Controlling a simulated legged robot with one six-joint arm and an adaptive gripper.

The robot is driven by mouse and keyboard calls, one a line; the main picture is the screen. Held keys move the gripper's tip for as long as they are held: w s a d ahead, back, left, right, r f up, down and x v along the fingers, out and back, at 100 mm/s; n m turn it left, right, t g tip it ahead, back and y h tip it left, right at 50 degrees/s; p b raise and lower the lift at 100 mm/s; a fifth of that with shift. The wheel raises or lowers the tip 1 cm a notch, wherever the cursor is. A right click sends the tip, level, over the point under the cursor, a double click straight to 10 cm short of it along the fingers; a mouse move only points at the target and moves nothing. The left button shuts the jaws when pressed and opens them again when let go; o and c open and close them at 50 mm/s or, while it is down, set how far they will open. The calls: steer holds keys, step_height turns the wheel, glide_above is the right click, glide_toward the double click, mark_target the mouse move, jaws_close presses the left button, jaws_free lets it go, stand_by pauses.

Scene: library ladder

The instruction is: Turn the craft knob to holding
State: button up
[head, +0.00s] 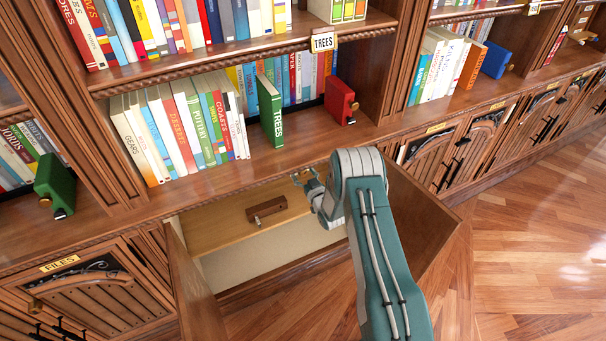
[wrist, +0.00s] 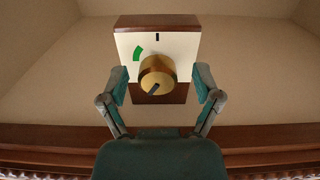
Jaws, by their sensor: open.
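In the wrist view a round brass knob (wrist: 157,73) sits on a pale panel (wrist: 185,47) with a dark wooden edge. A dark pointer mark on the knob faces down and slightly left. The panel has a green arc at the knob's upper left and a black tick at top centre. No lettering is readable. My gripper (wrist: 160,82) is open, with one finger on each side of the knob and visible gaps between. In the head view my gripper (head: 313,190) reaches into the open cabinet under the shelf. The knob is not visible there.
The open cabinet has a left door (head: 195,290) and a right door (head: 425,210), both swung outward. A brown block (head: 267,208) lies on its inner shelf (head: 215,230). Above are a green book (head: 270,112) and a red box (head: 340,101). Wooden floor is clear at right.

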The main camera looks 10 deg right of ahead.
steer(key=shift+w+d, duration=0.1)
jaws_close()
steer(key=shift+m, duration=0.3)
steer(key=m, duration=0.3)
steer(key=shift+r+m, duration=0.1)
steer(key=shift+m, duration=0.2)
steer(key=m, duration=0.3)
steer(key=shift+m, duration=0.3)
steer(key=m, duration=0.4)
steer(key=shift+m, duration=2.1)
steer(key=shift+d, duration=0.1)
